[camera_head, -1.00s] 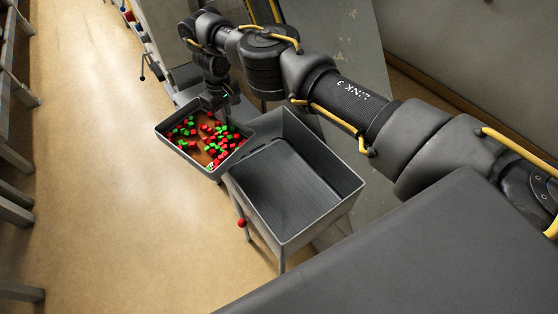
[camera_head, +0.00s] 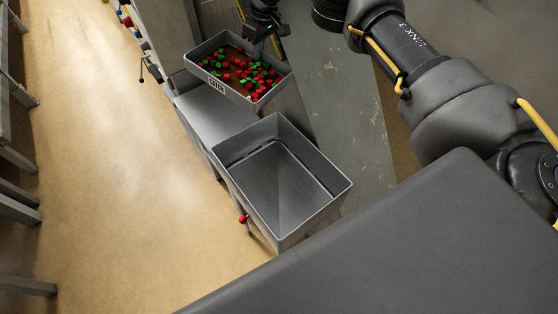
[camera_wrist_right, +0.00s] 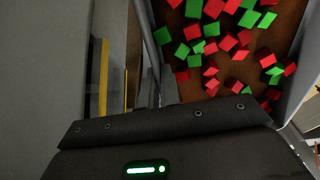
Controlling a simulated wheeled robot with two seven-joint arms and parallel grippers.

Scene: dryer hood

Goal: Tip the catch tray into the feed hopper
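The catch tray (camera_head: 192,69) is a grey, shallow, rectangular tray with a brown floor, a small label on its front wall, and several red and green blocks inside. It hangs above the flat metal shelf behind the hopper, roughly level. My right gripper (camera_head: 262,34) is at the tray's far right rim and appears shut on it; its fingertips are hidden. In the right wrist view the blocks and the tray wall (camera_wrist_right: 302,70) show beyond the gripper body. The feed hopper (camera_head: 280,185) is an open, empty grey bin in front of the tray. My left gripper is out of view.
The bare metal shelf (camera_head: 213,112) lies below the tray and adjoins the hopper. A red knob (camera_head: 243,219) sticks out at the hopper's left side. A grey worn panel (camera_head: 345,110) stands to the right. Open tan floor (camera_head: 110,190) lies to the left.

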